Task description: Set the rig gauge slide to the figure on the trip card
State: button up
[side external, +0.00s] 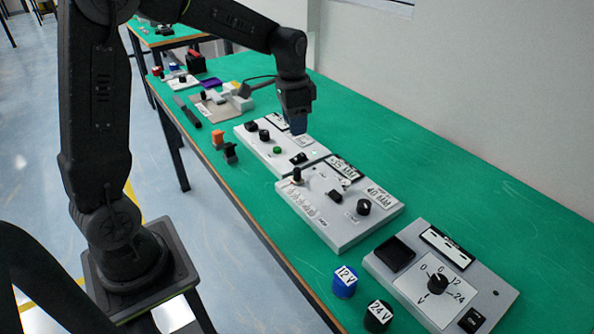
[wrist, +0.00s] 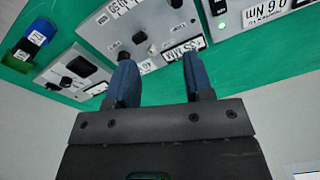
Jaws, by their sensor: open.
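My gripper (side external: 298,124) is open and empty above the back edge of the far and middle panels. Its two blue fingers (wrist: 158,60) stand apart in the wrist view. The middle grey panel (side external: 345,238) carries a black knob (side external: 363,207), a small black control (side external: 335,196), a row of scale marks (side external: 304,204) and a black post. A framed card (side external: 343,168) sits at its back left and a white card (side external: 379,195) at its right. I cannot tell which is the trip card or the slide; the figures are too small to read surely.
The near panel (side external: 397,295) has a dial (side external: 437,281). Blue (side external: 345,282) and black (side external: 378,316) caps stand at the front. A wall backs the green bench (side external: 450,180); its right side is clear.

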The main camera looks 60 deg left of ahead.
jog(key=g, duration=0.1)
send_over(297, 170)
notch_tip(297, 170, down, 5)
jog(key=shift+m, duration=0.3)
notch_tip(297, 170, down, 13)
jog(key=shift+w+a+f, duration=0.1)
jog(key=shift+f, duration=0.05)
jog(key=shift+c, duration=0.4)
grip_shut()
